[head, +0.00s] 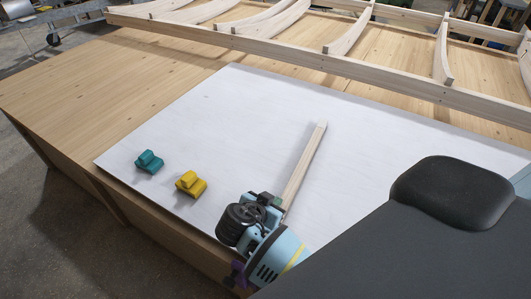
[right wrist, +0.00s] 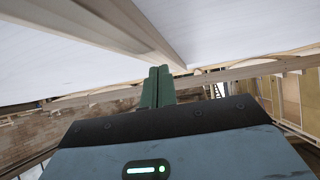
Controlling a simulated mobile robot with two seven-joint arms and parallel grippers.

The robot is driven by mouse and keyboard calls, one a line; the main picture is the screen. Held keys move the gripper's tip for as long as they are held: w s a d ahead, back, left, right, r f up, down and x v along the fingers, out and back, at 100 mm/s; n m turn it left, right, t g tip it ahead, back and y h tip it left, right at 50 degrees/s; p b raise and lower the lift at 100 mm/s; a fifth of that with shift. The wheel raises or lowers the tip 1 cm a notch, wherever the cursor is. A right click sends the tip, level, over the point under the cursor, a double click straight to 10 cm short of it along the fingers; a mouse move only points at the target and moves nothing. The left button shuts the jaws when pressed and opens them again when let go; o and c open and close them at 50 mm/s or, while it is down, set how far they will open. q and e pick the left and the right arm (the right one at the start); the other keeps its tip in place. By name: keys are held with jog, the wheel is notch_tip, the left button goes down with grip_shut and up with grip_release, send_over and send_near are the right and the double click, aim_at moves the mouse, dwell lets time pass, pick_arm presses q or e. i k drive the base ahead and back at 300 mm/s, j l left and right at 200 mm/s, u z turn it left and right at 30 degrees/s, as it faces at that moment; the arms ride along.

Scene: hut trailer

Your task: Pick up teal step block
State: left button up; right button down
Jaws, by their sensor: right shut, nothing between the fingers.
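The teal step block (head: 149,162) lies on the white board near its left front edge in the head view. My right gripper (head: 268,199) is over the front edge of the board, to the right of the teal block and well apart from it. In the right wrist view, its green fingers (right wrist: 157,86) are together with nothing between them. The teal block does not show in the right wrist view. My left gripper is not in view.
A yellow step block (head: 191,185) lies just right of the teal one. A wooden stick (head: 305,163) lies on the white board (head: 240,110), beside my right gripper. A ribbed wooden frame (head: 300,62) spans the back of the wooden table (head: 60,85). The board's middle left is clear.

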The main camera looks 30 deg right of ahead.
aim_at(147, 160)
jog(key=i+j, duration=0.1)
jog(key=j, duration=0.7)
jog(key=i+j, duration=0.15)
jog(key=j, duration=0.25)
